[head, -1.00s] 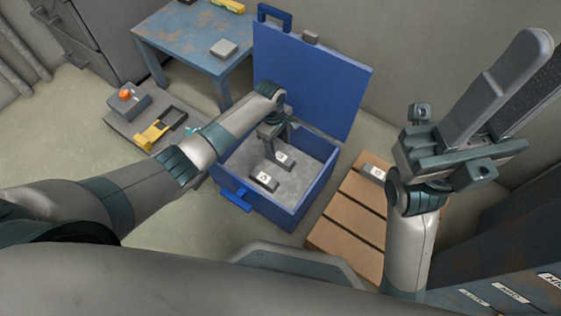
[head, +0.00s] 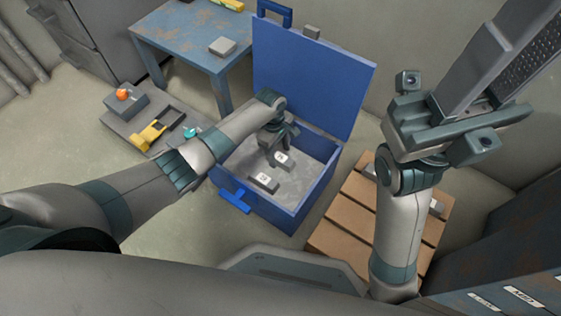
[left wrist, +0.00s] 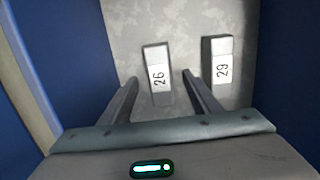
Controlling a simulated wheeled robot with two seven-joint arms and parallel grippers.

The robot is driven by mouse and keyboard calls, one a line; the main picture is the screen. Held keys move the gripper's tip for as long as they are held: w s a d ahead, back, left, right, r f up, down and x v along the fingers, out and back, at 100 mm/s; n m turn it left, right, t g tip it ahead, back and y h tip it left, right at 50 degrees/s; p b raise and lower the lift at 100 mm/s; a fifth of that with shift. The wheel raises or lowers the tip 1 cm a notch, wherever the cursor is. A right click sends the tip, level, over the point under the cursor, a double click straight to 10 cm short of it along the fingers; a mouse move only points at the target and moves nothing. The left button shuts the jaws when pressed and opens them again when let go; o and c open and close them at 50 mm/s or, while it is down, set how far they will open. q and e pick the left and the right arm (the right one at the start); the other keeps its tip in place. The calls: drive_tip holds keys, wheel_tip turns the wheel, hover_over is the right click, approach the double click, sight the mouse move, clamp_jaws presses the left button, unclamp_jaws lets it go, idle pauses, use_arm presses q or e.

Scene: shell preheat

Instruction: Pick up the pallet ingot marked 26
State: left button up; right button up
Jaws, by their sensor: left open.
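The ingot marked 26 (left wrist: 157,68) is a small pale grey block lying on the grey floor of the open blue box (head: 316,192). A second ingot marked 29 (left wrist: 219,60) lies to its right in the left wrist view. In the head view two ingots show in the box, one close to my left gripper (head: 280,142) and one lower left; their numbers are too small to read there. My left gripper is open and empty inside the box, its fingers (left wrist: 157,90) pointing toward ingot 26 with one on each side in the picture. My right gripper (head: 485,70) is raised at the right.
A wooden pallet (head: 350,212) stands right of the box, with grey blocks on it partly hidden by my right arm. The box's lid (head: 312,75) stands open behind. A blue table (head: 185,45) and a low grey platform (head: 120,128) with a yellow item are at left.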

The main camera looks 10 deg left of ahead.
use_arm(q)
drive_tip(key=shift+d+f+b, duration=0.15)
drive_tip(key=shift+f+b, duration=0.25)
drive_tip(key=shift+f, duration=0.55)
clamp_jaws()
